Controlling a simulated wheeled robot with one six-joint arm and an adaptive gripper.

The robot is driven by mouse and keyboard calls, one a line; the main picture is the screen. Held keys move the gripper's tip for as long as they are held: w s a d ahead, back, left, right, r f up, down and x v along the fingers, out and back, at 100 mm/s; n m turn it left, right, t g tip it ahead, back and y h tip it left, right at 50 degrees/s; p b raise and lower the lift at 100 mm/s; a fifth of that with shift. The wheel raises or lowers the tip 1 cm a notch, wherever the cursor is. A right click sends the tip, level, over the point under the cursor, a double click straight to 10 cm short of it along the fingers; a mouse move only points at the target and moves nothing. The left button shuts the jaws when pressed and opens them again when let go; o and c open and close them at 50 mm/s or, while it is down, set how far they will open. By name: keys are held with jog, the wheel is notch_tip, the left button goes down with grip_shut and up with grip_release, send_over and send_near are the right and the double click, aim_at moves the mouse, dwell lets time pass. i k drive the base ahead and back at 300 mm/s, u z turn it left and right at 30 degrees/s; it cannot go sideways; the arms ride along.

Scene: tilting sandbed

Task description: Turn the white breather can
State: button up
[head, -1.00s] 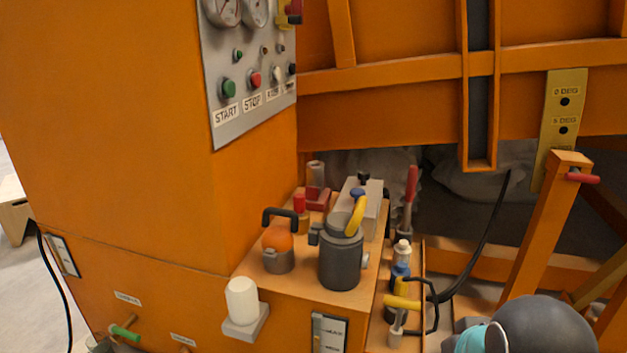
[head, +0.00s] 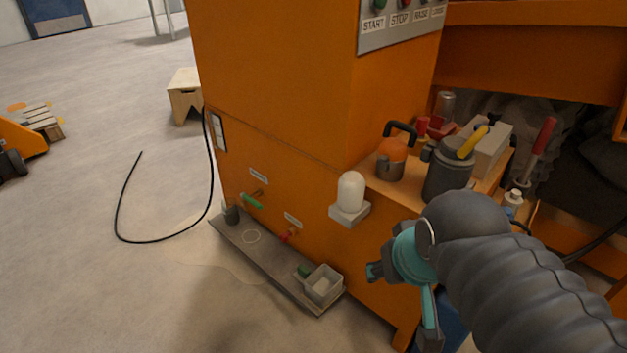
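The white breather can (head: 351,191) is a small upright cylinder with a rounded top. It stands on a pale grey bracket (head: 349,214) fixed to the side of the orange cabinet, at the edge of the shelf. My gripper (head: 374,271) is at the lower right of the can, apart from it, at the end of my dark ribbed arm with a teal wrist. Its fingers are small and partly hidden by the wrist, so I cannot tell if they are open or shut.
The orange cabinet (head: 275,85) fills the middle. A shelf beside the can holds an orange oiler (head: 391,158), a dark grey canister (head: 448,170) and other items. Below is a ledge with a small tray (head: 323,286).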

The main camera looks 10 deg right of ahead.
aim_at(351, 184)
jog(key=k, duration=1.3)
jog(key=z, duration=0.45)
jog(key=i, duration=0.8)
jog(key=z, duration=0.2)
